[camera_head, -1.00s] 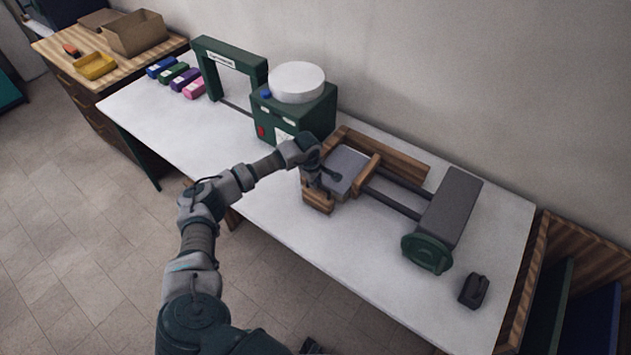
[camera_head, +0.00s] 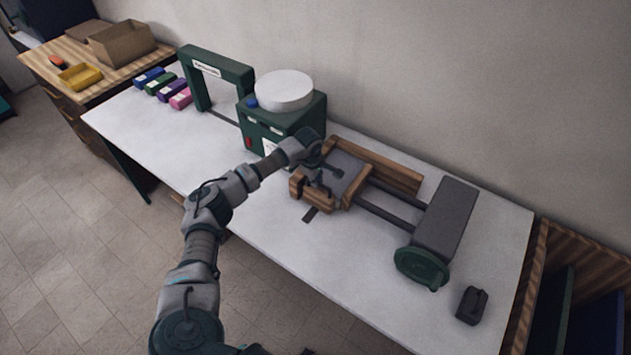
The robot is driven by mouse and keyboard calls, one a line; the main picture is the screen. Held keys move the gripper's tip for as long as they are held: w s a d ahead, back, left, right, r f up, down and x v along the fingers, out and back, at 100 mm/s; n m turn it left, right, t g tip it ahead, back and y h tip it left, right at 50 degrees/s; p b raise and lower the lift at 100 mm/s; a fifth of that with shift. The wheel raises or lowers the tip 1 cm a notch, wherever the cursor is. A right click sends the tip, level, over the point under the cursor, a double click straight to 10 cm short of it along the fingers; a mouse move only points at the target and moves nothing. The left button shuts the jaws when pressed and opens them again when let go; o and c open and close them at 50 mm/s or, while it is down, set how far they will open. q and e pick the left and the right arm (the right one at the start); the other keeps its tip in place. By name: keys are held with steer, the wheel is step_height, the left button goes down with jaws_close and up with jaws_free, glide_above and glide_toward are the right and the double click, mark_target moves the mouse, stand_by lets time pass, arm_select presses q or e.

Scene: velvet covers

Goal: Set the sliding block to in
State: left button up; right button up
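A vise-like device with a wooden frame, a grey plate (camera_head: 341,170) and two dark rods sits on the white table. The sliding block (camera_head: 298,187) appears to be the wooden piece at the device's near left end, close against the plate. A dark strip (camera_head: 310,214) shows on the table just in front of it. My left gripper (camera_head: 320,187) points down at the block and the plate's near edge and partly hides them. Its fingers are small and dark, so I cannot tell whether they are open or whether they touch the block. My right gripper is not in view.
A dark grey box (camera_head: 446,217) with a green handwheel (camera_head: 421,267) stands at the device's right end. A green machine (camera_head: 282,120) with a white round top stands behind my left wrist. The table front (camera_head: 350,270) is clear.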

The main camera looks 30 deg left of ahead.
arm_select(q)
steer(key=o, duration=0.4)
steer(key=shift+d, duration=0.1)
steer(key=r, duration=0.4)
steer(key=s+r, duration=0.1)
steer(key=r, duration=0.2)
steer(key=s+r, duration=0.1)
steer(key=r, duration=0.3)
steer(key=shift+s+a+r, duration=0.1)
steer(key=shift+a+r, duration=0.1)
steer(key=shift+r, duration=0.15)
